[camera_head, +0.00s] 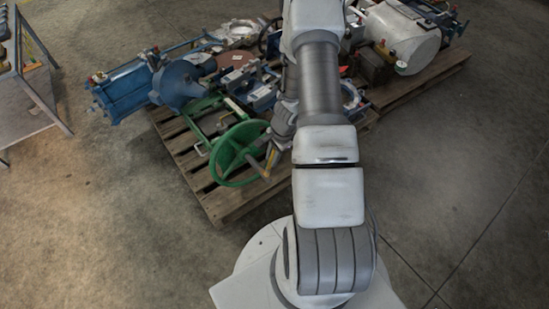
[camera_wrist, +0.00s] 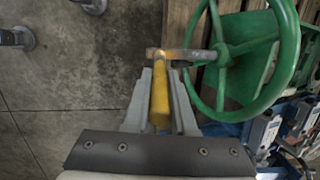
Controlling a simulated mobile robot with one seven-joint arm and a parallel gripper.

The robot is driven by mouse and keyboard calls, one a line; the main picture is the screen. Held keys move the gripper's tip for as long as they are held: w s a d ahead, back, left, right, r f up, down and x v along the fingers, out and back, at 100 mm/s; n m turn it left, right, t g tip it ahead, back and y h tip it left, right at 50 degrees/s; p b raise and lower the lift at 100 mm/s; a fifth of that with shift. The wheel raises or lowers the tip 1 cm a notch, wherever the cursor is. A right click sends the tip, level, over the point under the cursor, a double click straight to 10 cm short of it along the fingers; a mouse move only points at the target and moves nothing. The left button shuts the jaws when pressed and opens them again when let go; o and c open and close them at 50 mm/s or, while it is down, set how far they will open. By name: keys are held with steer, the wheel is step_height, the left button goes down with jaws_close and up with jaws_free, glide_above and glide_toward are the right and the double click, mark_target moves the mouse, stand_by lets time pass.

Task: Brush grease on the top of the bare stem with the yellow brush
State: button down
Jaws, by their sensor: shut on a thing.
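My gripper (camera_wrist: 160,82) is shut on the yellow brush (camera_wrist: 159,105), whose handle lies between the two fingers in the wrist view. The brush's orange end overlaps the outer end of a bare grey-brown stem (camera_wrist: 190,54); I cannot tell whether they touch. The stem sticks out of the hub of a green handwheel (camera_wrist: 289,45). In the head view, the green handwheel (camera_head: 216,164) lies tilted at the near edge of the pallet. The brush (camera_head: 271,157) shows small beside it, and my arm partly hides the gripper there.
The wooden pallet (camera_head: 222,205) holds a blue cylinder (camera_head: 128,91), flanges and other valve parts. A second pallet (camera_head: 440,77) with a large grey-white cylinder (camera_head: 407,40) stands at the upper right. A metal rack (camera_head: 30,90) stands at the left. The concrete floor at right is clear.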

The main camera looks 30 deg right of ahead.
steer(key=w, duration=0.2)
steer(key=shift+w+a+f, duration=0.1)
steer(key=shift+w+f, duration=0.1)
steer(key=shift+w, duration=0.1)
stand_by(2.6)
step_height(320, 180, up, 6)
steer(key=w+p, duration=0.1)
steer(key=p, duration=0.3)
steer(key=shift+p, duration=0.3)
steer(key=shift+w, duration=0.1)
steer(key=shift+w+r+p, duration=0.15)
steer(key=shift+r+p, duration=0.45)
steer(key=shift+r, duration=0.1)
steer(key=shift+w+r+p, duration=0.15)
steer(key=shift+r+p, duration=0.4)
steer(key=shift+r, duration=0.15)
